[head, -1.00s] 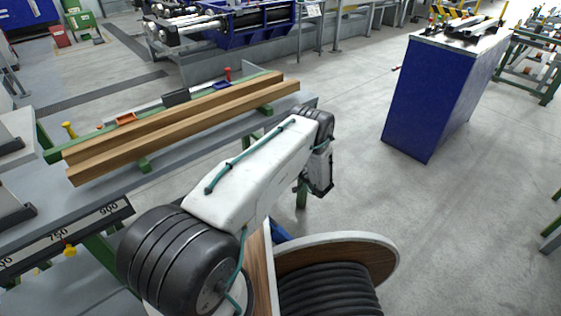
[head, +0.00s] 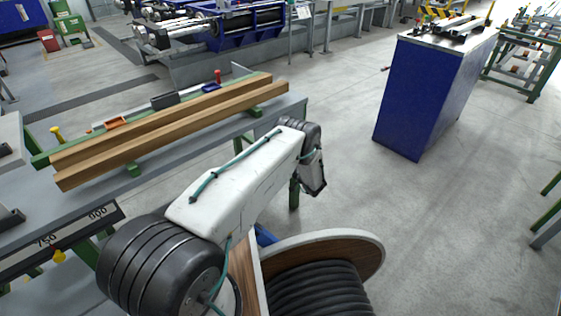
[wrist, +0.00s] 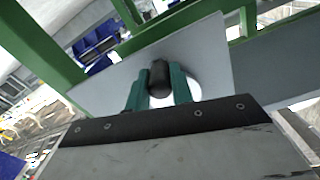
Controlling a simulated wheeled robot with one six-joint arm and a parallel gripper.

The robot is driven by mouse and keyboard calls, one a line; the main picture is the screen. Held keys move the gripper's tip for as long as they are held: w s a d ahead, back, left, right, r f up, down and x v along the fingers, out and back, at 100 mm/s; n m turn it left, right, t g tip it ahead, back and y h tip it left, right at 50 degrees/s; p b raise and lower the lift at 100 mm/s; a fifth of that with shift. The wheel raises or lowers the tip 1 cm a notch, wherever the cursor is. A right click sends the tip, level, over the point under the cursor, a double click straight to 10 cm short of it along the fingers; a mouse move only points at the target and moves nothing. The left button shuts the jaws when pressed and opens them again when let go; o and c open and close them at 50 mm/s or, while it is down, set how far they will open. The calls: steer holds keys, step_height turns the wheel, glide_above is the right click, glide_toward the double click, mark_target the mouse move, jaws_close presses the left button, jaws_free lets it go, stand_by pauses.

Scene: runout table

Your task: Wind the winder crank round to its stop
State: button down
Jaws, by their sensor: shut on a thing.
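In the wrist view my gripper (wrist: 160,92) has its two green fingers closed on a dark, rounded crank knob (wrist: 159,75). A pale round part (wrist: 190,88) shows behind the fingers, in front of a light grey plate (wrist: 105,92) on a green frame. The rest of the crank is hidden behind the fingers. In the head view my arm reaches out past the table's right end, and the gripper and the crank are hidden there.
A large cable reel (head: 325,285) stands close beside my arm at the bottom. Two wooden beams (head: 165,130) lie on the runout table (head: 70,208) at left. A blue cabinet (head: 405,105) stands at right. The floor between them is clear.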

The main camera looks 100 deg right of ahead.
steer(key=c, duration=1.2)
jaws_free()
steer(key=v, duration=0.7)
steer(key=shift+s+a, duration=0.2)
steer(key=shift+a, duration=0.15)
steer(key=shift+r, duration=0.1)
